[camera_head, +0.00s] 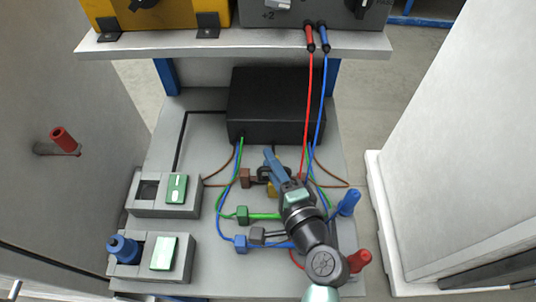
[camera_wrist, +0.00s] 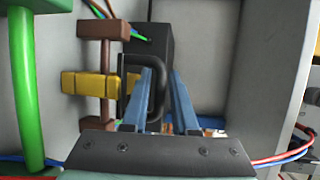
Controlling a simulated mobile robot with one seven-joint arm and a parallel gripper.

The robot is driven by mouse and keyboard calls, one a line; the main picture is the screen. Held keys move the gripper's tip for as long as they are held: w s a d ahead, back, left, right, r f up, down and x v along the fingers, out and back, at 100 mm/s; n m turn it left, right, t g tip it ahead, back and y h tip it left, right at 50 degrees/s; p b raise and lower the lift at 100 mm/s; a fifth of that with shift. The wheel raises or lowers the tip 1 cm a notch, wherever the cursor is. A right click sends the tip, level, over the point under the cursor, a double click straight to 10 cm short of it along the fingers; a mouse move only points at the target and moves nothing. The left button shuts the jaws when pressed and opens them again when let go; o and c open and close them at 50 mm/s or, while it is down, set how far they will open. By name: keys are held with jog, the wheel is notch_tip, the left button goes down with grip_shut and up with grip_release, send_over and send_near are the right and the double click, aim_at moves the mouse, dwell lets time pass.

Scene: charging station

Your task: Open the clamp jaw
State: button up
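My gripper (camera_head: 270,160) reaches over the middle of the grey board, below the black box. In the wrist view its two blue fingers (camera_wrist: 161,72) stand apart. A black loop-shaped handle (camera_wrist: 140,57), which looks like part of the clamp, has its right-hand bar in the gap between the fingers. Whether either finger touches the bar is unclear.
The black box (camera_head: 275,100) stands behind, with cables running forward. Green (camera_head: 242,215) and blue (camera_head: 240,244) connectors are left of my arm. Blue (camera_head: 349,202) and red (camera_head: 360,260) plugs are right of it. Two boxes with green switches (camera_head: 177,188) stand left. White panels flank the board.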

jog(key=shift+x, duration=1)
jog(key=shift+c, duration=0.2)
grip_shut()
dwell(0.6)
